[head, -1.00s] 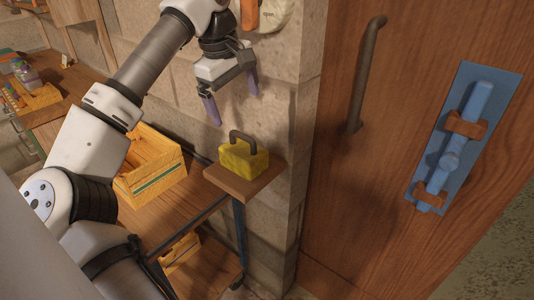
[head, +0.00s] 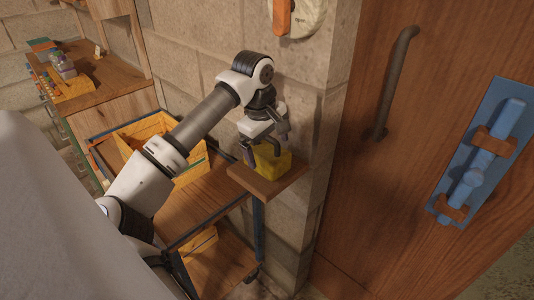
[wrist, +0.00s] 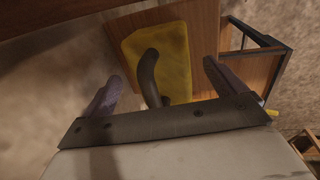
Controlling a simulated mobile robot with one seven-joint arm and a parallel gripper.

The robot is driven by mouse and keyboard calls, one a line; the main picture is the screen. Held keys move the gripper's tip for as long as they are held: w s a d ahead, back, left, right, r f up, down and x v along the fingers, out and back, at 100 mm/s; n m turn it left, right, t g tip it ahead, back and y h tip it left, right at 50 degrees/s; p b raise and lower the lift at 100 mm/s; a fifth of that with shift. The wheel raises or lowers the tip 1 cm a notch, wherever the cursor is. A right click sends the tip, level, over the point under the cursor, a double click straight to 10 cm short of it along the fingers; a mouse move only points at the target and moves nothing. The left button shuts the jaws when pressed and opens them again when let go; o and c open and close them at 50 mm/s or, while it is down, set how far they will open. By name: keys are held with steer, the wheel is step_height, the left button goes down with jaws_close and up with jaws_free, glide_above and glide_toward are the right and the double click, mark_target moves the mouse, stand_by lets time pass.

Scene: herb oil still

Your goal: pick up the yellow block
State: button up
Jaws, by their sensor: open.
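The yellow block (head: 272,162) sits on a small wooden wall shelf (head: 262,186) beside the door. It has a dark curved handle on top, clear in the wrist view (wrist: 150,75). My gripper (head: 268,150) is directly over the block in the head view and partly hides it. In the wrist view the two purple-grey fingers (wrist: 160,90) are apart, one on each side of the block's handle. The handle stands between them, and the gripper's crossbar covers its near end. I cannot tell whether the fingers touch anything.
A wooden door (head: 390,200) with a dark pull handle (head: 396,85) and a blue bolt (head: 480,160) is on the right. A wooden cart (head: 215,205) with a yellow crate (head: 150,130) stands left of the shelf. The stone wall is close behind the shelf.

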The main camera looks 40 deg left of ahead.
steer(key=shift+w+f, duration=0.1)
steer(key=shift+f, duration=0.3)
steer(key=shift+c, duration=0.4)
steer(key=shift+r, duration=0.1)
steer(key=c, duration=1.3)
